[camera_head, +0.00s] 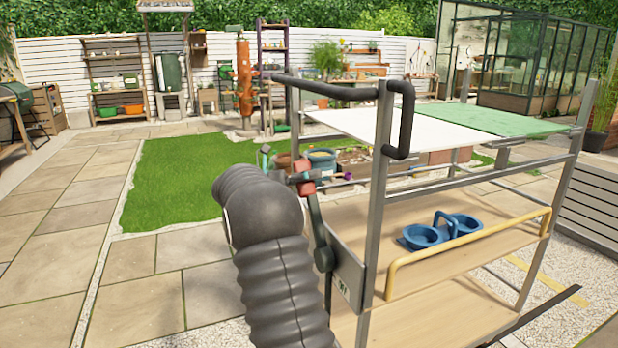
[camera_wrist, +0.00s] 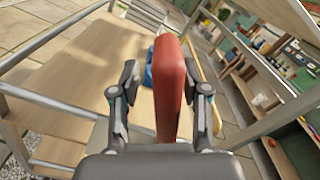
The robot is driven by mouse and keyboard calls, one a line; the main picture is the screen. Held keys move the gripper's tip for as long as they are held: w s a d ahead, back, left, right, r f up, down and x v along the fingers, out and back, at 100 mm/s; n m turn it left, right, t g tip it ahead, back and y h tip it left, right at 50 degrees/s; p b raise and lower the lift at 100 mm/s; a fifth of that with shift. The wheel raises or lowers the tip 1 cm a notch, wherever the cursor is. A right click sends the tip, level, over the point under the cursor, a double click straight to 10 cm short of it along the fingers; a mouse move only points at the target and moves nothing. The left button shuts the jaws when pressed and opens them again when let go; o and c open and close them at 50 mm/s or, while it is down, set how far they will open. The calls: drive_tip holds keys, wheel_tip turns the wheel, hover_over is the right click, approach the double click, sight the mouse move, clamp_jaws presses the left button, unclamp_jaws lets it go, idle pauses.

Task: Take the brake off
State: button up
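The brake lever (camera_head: 316,225) is dark, mounted on a plate (camera_head: 349,272) at the near post of a trolley (camera_head: 372,240). Its red grip (camera_head: 303,183) is at the upper end, and the lever stands nearly upright, leaning slightly left. In the wrist view the red grip (camera_wrist: 169,85) stands between the two fingers of my gripper (camera_wrist: 166,82). The fingers are apart, with a visible gap on each side of the grip. In the head view my arm hides most of the gripper. Small marking on the plate is too small to read.
The trolley has a black push handle (camera_head: 400,120), a white and green top (camera_head: 400,128), and wooden shelves. A blue two-cup holder (camera_head: 424,236) sits on the middle shelf behind a yellow rail (camera_head: 470,251). Paving (camera_head: 150,285) at left is clear.

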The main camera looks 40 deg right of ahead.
drive_tip(key=shift+a, duration=0.1)
drive_tip(key=v, duration=1.2)
idle(0.4)
